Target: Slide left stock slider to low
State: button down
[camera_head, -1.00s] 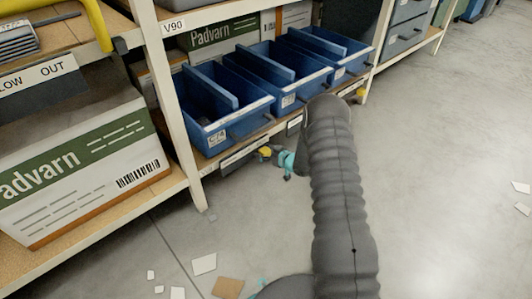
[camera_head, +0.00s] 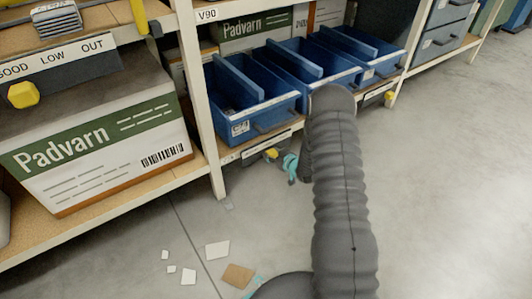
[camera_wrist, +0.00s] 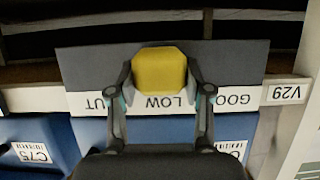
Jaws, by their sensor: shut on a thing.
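The stock slider below the blue bins has a yellow knob (camera_wrist: 158,70), which also shows small in the head view (camera_head: 271,154). In the wrist view its label strip (camera_wrist: 78,102) appears upside down, and the knob stands in line with LOW, between OUT and GOOD. My gripper (camera_wrist: 160,88) has one finger on each side of the knob and is shut on it. In the head view my gripper (camera_head: 287,163) shows as teal and dark parts beside the knob, and my arm hides part of the scene to its right.
Another slider knob (camera_head: 22,94) sits under GOOD on the shelf at left. A further yellow knob (camera_head: 388,96) is at right. Blue bins (camera_head: 270,118) stand above the held slider. A rack post (camera_head: 212,130) is close to its left. Paper scraps (camera_head: 238,275) lie on the floor.

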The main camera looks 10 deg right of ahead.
jog(key=shift+a, duration=0.15)
jog(key=shift+c, duration=2.4)
grip_release()
jog(key=shift+s, duration=0.15)
jog(key=v, duration=1.2)
jog(key=shift+f, duration=0.1)
